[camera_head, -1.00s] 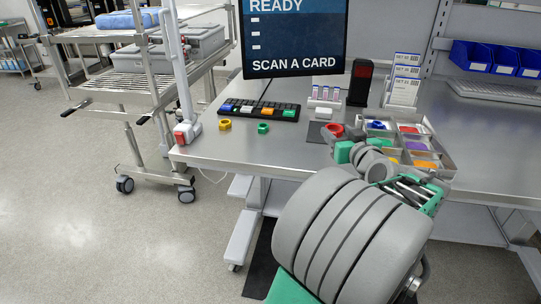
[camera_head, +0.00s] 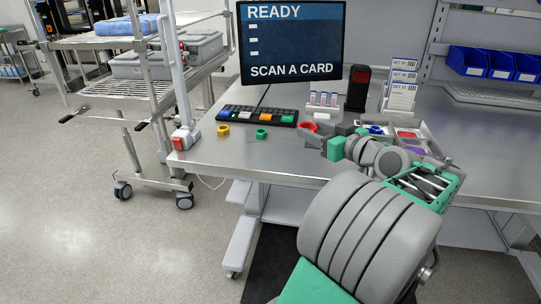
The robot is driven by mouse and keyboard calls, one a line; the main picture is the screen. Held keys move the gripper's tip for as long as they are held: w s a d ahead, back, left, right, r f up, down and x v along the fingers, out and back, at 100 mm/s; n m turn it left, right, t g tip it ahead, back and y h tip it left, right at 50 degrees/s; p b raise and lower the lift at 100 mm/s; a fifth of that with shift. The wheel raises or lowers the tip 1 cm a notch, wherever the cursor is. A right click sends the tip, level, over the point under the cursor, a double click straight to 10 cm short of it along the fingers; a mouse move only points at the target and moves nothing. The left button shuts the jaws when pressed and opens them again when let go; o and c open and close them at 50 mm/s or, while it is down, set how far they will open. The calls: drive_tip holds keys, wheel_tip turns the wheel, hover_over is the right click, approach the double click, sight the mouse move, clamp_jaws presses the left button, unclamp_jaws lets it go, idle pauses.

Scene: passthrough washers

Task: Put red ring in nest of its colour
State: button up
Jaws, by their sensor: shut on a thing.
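The red ring (camera_head: 308,126) is at the tip of my gripper (camera_head: 314,132), near the small vial rack. My gripper is shut on it; the fingers are small and partly hidden by its own body. Whether the ring touches the table is hard to tell. The tray of coloured nests (camera_head: 428,130) is to the right, partly hidden behind my arm. Its red nest (camera_head: 408,134) shows at the back, with a blue piece (camera_head: 375,129) to its left and a purple nest (camera_head: 413,150) in front.
A yellow ring (camera_head: 223,130) and a green ring (camera_head: 262,133) lie on the table to the left. Behind are a keyboard (camera_head: 257,115), a monitor (camera_head: 292,42), a vial rack (camera_head: 323,108), a black device with a red window (camera_head: 357,88) and a card stand (camera_head: 401,88).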

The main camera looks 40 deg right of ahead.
drive_tip(key=w+a+f, duration=0.2)
drive_tip(key=w+f, duration=0.1)
drive_tip(key=w, duration=0.5)
hover_over(274, 160)
drive_tip(key=f, duration=0.5)
drive_tip(key=shift+s+d+f, duration=0.2)
drive_tip(key=shift+s+f, duration=0.05)
drive_tip(key=shift+f, duration=0.1)
drive_tip(key=f, duration=0.3)
drive_tip(key=shift+w+a, duration=0.1)
drive_tip(key=shift+w, duration=0.25)
drive_tip(key=shift+f, duration=0.25)
drive_tip(key=shift+b, duration=0.3)
drive_tip(key=shift+f+b, duration=0.3)
drive_tip(key=o, duration=1.3)
drive_tip(key=shift+r, duration=0.1)
drive_tip(key=shift+o, duration=0.2)
drive_tip(key=shift+r+p, duration=0.1)
drive_tip(key=shift+p, duration=0.25)
